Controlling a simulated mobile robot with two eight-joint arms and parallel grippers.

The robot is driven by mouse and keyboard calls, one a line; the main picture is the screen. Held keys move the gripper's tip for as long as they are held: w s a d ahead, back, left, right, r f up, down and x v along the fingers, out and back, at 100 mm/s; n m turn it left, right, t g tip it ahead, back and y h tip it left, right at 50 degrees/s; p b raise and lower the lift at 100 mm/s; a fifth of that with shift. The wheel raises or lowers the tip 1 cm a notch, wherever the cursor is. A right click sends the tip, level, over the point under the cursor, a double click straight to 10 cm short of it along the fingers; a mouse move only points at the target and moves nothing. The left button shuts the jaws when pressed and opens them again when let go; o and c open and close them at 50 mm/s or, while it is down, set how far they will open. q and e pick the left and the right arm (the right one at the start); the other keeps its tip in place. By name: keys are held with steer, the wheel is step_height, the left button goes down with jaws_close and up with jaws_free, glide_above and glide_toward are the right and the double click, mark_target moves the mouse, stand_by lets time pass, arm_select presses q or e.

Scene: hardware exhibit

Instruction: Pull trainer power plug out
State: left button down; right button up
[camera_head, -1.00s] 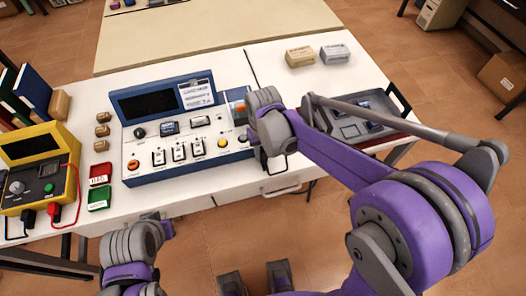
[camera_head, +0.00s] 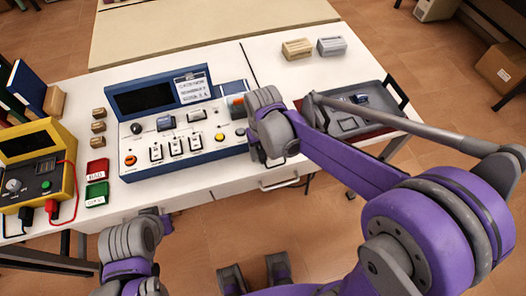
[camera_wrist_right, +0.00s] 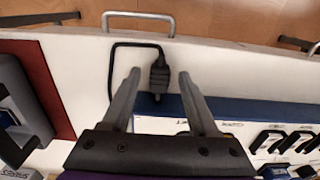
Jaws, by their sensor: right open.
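The trainer (camera_head: 180,145) is a blue case with a white switch panel and raised dark screen on the white table. Its black power plug (camera_wrist_right: 158,82) shows in the right wrist view, by the trainer's blue side edge, with a black cable looping left. My right gripper (camera_wrist_right: 158,74) is open, one finger on each side of the plug, with gaps visible. Whether the fingers are level with the plug is unclear. In the head view my right wrist (camera_head: 272,125) hides the plug. My left gripper (camera_head: 160,226) is in front of the table edge; its fingers are unclear.
A yellow power unit (camera_head: 35,165) with red and black leads stands left. A grey tray (camera_head: 350,124) is at the right. Two small boxes (camera_head: 297,48) sit behind it. A drawer handle (camera_wrist_right: 138,16) projects at the table edge.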

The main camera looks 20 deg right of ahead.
mark_target(263, 155)
step_height(263, 155, up, 11)
steer(key=p, duration=0.1)
steer(key=shift+f, duration=0.15)
stand_by(0.5)
steer(key=s+d+f+t+p, duration=0.2)
steer(key=s+d+t, duration=0.3)
steer(key=s, duration=0.7)
steer(key=shift+s+d+f, duration=0.4)
steer(key=shift+d+f, duration=0.3)
steer(key=shift+d, duration=0.1)
